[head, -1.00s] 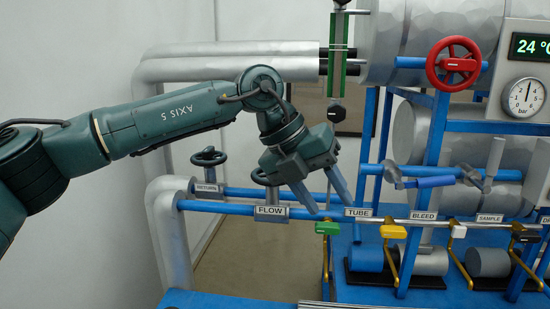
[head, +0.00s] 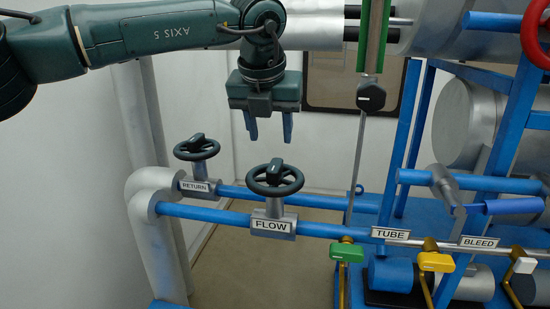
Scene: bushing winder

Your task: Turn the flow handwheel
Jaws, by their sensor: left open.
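The flow handwheel (head: 274,179) is a dark round wheel with a knob on its rim. It stands on a grey valve body with a FLOW label (head: 271,226) on the front blue pipe. My left gripper (head: 269,138) points down with its two blue fingers apart and empty. In the picture it is just above the flow handwheel, with a gap between the fingertips and the wheel. The depth between them is hard to judge. My right gripper is not in view.
A similar RETURN handwheel (head: 197,147) stands to the left on the rear blue pipe. A green-edged vertical gauge with a thin rod (head: 357,160) is to the right. Green (head: 347,251) and yellow (head: 436,261) levers sit at lower right. A grey pipe elbow (head: 150,190) is at left.

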